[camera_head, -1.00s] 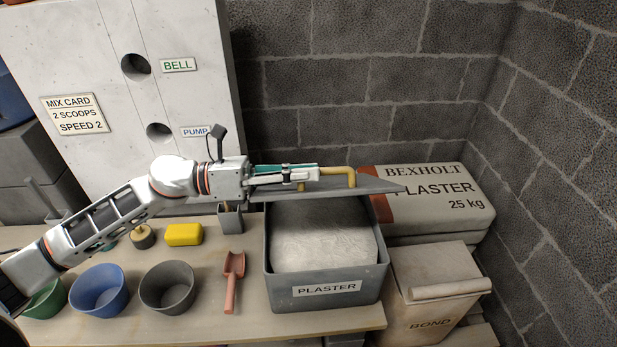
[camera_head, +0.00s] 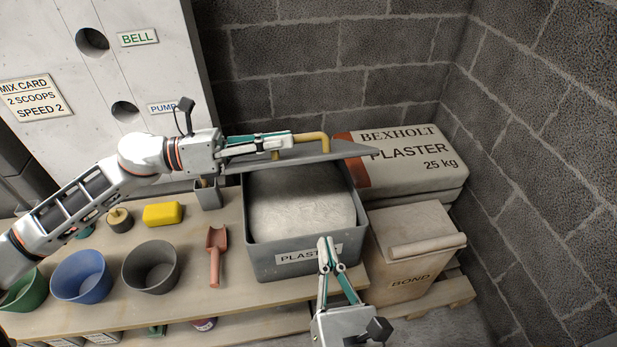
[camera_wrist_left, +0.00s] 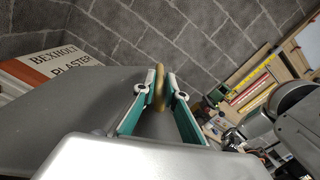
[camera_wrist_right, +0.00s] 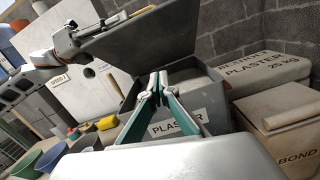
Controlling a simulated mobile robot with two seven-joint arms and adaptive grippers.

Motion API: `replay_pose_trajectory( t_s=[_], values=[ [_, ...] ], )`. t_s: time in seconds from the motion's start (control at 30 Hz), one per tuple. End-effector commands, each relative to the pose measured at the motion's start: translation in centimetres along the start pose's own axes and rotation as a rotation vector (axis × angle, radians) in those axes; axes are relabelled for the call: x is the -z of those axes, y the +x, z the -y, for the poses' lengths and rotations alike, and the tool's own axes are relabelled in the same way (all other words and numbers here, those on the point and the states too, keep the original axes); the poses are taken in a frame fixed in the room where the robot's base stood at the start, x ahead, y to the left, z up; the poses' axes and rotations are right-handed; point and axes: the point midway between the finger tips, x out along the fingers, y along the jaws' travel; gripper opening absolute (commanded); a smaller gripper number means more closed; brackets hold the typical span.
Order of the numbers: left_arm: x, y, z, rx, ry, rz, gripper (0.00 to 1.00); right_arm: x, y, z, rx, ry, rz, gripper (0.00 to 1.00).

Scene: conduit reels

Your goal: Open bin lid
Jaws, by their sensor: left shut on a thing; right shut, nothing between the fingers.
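The grey plaster bin (camera_head: 300,262) stands on the bench with pale plaster (camera_head: 300,205) showing inside. Its grey lid (camera_head: 300,160) is raised and tilted above the back of the bin. My left gripper (camera_head: 290,141) is shut on the lid's yellow handle (camera_head: 318,137); the handle sits between its fingers in the left wrist view (camera_wrist_left: 160,90). My right gripper (camera_head: 326,243) is shut and empty, in front of the bin's front wall, partly covering the PLASTER label. In the right wrist view the lid (camera_wrist_right: 140,45) stands up over the open bin.
A BEXHOLT plaster bag (camera_head: 400,160) lies behind and right of the bin. A beige BOND bin (camera_head: 410,265) stands to the right. A pink scoop (camera_head: 215,258), grey bowl (camera_head: 151,268), blue bowl (camera_head: 82,276) and yellow sponge (camera_head: 163,214) are left.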

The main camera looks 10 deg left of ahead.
Motion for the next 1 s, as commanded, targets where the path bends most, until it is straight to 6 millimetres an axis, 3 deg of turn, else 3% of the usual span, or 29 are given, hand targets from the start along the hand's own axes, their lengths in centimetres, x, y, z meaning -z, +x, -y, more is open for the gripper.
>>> replay_pose_trajectory(
  t_s=[0.1, 0.27, 0.8, 1.0],
  values=[
    [-0.1, -0.1, -0.1, -0.004, 0.004, 0.001, 0.00, -1.9, -0.5, -1.2, -0.021, -0.129, 0.067, 0.00],
    [-0.1, -0.1, -0.1, -0.004, 0.004, 0.001, 0.00, -2.8, -0.1, -1.7, -0.024, -0.184, 0.099, 0.00],
    [-0.1, -0.1, -0.1, -0.004, 0.004, 0.001, 0.00, -3.7, 9.5, -2.0, -0.025, -0.181, 0.098, 0.00],
    [-0.1, -0.1, -0.2, -0.004, 0.004, 0.001, 0.00, -5.8, 11.1, -2.4, -0.024, -0.179, 0.097, 0.00]
  ],
)
